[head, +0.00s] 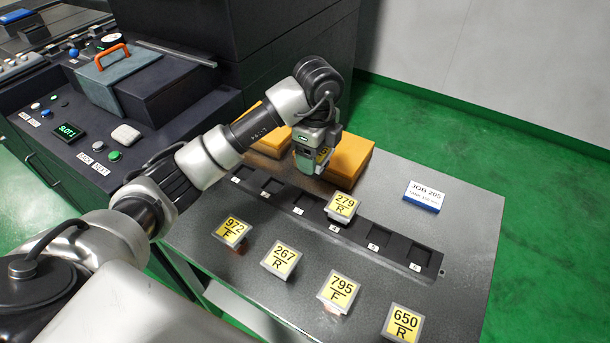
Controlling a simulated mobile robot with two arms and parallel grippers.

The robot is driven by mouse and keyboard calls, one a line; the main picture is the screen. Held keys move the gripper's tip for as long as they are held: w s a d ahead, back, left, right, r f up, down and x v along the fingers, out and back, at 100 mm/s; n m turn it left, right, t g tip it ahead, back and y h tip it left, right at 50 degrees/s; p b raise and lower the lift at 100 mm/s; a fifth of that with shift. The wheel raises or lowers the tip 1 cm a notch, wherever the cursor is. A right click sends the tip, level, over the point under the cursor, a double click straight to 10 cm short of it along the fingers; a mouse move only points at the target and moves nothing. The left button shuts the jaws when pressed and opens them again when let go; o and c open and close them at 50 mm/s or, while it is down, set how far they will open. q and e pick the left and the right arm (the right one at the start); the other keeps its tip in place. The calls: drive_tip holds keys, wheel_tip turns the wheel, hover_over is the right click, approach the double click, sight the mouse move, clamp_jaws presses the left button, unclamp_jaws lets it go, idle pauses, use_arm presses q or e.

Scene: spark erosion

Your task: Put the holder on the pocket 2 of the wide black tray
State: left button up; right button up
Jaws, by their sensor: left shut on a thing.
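Pocket 2 (271,186) is empty, to the left of and below the gripper in the picture. Pockets 1, 3, 5 and 6 look empty too. A holder marked 279 R (342,205) sits at pocket 4. My right gripper is not in view.
Holders 972 F (232,231), 267 R (281,260), 795 F (339,291) and 650 R (402,323) stand in front of the tray. Orange-yellow blocks (352,160) lie behind it. A job sign (424,196) stands at right; a dark machine (200,95) is at left.

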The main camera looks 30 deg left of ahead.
use_arm(q)
drive_tip(key=shift+f, duration=0.15)
drive_tip(key=a+f+p, duration=0.1)
drive_tip(key=a+f, duration=0.9)
drive_tip(key=a, duration=0.1)
drive_tip(key=shift+a+f+p, duration=0.1)
drive_tip(key=shift+f+p, duration=0.05)
drive_tip(key=shift+p, duration=0.25)
drive_tip(key=shift+f, duration=0.15)
drive_tip(key=shift+f, duration=0.1)
drive_tip(key=o, duration=1.1)
